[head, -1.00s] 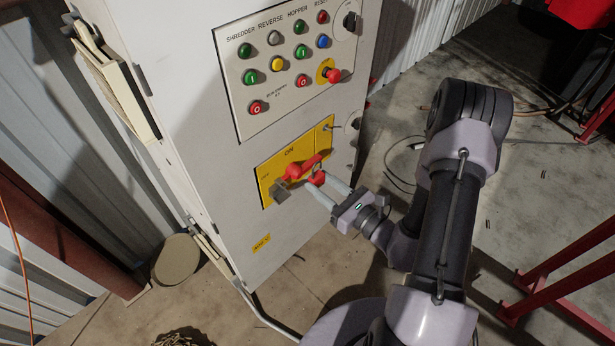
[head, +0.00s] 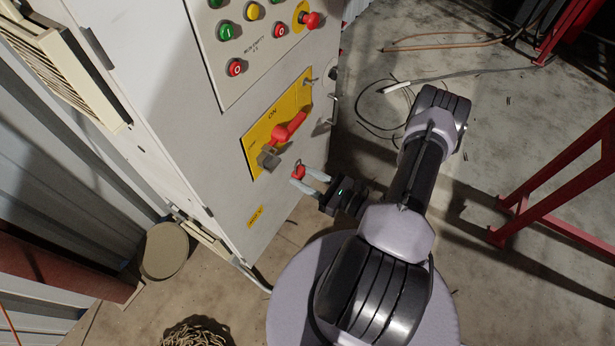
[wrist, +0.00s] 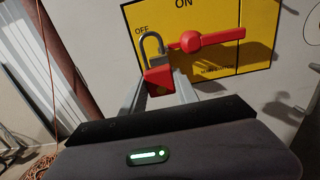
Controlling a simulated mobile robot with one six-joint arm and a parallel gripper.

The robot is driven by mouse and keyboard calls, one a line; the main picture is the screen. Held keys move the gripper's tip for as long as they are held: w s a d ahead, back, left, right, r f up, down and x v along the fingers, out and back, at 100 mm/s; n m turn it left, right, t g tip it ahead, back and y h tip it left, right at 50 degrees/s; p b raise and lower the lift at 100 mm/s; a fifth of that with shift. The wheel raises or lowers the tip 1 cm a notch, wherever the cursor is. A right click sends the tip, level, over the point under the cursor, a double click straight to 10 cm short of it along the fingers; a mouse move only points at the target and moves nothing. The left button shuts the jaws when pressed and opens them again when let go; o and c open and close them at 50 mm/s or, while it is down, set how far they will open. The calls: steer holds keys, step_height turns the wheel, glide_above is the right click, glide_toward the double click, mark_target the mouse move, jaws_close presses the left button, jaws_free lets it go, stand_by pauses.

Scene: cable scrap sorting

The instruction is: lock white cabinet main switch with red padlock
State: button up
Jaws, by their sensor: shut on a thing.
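The red padlock (head: 299,172) is between my gripper's fingertips (head: 311,179), with its grey shackle upward. In the wrist view the padlock (wrist: 158,77) shows its shackle standing in front of the yellow plate near the OFF mark. My gripper is shut on the padlock body, below and right of the switch in the head view, apparently clear of the panel. The main switch's red handle (head: 290,130) lies sideways on the yellow plate (head: 254,141) of the white cabinet (head: 185,130). A grey block (head: 268,157) sits at the handle's lower left. Whether the shackle is open is unclear.
Push buttons (head: 253,12) and a red emergency stop (head: 311,20) are above the switch. A red steel frame (head: 560,200) stands at the right. Loose cable (head: 375,125) lies on the floor behind the arm. A round tan lid (head: 165,250) is at the cabinet's lower left.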

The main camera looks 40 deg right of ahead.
mark_target(268, 158)
steer(key=shift+b+x, duration=0.3)
steer(key=shift+x, duration=4.45)
steer(key=o, duration=1.2)
